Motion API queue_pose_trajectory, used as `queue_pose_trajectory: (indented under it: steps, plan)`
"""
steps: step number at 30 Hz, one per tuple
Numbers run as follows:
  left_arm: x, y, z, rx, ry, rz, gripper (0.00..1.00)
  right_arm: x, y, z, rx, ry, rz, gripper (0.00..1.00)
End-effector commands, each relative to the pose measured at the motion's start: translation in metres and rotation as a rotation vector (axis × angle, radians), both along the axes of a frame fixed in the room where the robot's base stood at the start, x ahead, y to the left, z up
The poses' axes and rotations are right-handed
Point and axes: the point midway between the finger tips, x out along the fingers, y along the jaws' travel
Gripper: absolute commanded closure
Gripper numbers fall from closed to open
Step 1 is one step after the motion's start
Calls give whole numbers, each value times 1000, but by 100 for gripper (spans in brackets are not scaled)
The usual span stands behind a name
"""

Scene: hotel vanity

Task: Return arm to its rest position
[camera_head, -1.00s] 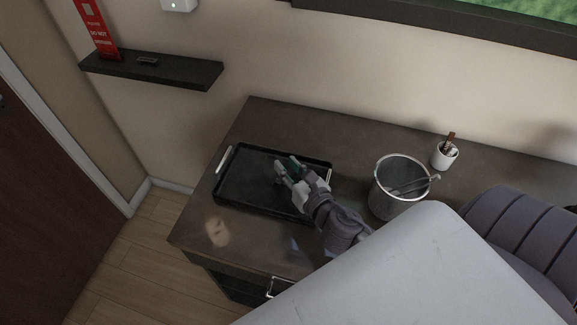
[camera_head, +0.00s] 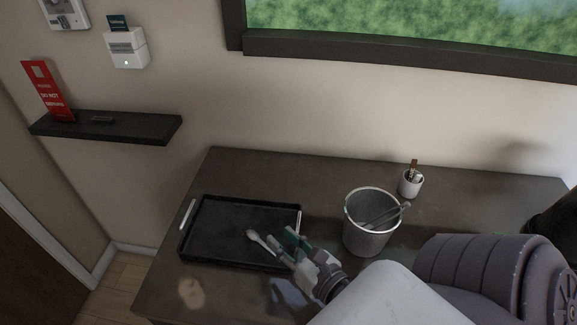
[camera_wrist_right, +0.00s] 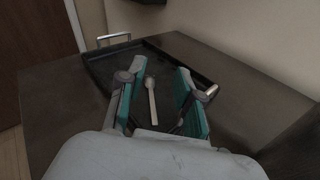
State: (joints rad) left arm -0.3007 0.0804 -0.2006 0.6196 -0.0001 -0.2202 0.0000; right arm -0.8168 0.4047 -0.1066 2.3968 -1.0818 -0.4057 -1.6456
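My right gripper (camera_head: 285,249) is over the front right part of the black tray (camera_head: 205,215) in the head view. In the right wrist view its two teal-padded fingers (camera_wrist_right: 158,98) are spread apart with nothing between the pads. A pale spoon (camera_head: 262,241) lies in the tray just left of the fingertips; it also shows in the right wrist view (camera_wrist_right: 151,100), beyond and between the fingers. My left gripper is in neither view.
A metal ice bucket (camera_head: 367,244) with tongs stands right of the gripper. A white cup (camera_head: 411,185) with sticks is behind it on the dark desk (camera_head: 300,172). A wall shelf (camera_head: 105,127) with a red door sign (camera_head: 47,92) is at the left.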

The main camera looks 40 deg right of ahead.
Motion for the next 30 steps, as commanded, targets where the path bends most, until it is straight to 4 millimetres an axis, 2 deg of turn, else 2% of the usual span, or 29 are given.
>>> queue_pose_trajectory:
  steps: [6, 23, 26, 30]
  plan:
    - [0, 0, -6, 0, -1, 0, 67, -12, 0, 2, 1, 0, 0, 66]
    - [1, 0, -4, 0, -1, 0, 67, -12, 0, 4, 0, -1, 0, 66]
    - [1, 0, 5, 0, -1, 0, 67, -13, 0, 13, 0, -1, 0, 66]
    - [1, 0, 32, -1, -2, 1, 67, -13, 0, 40, 0, -1, 0, 66]
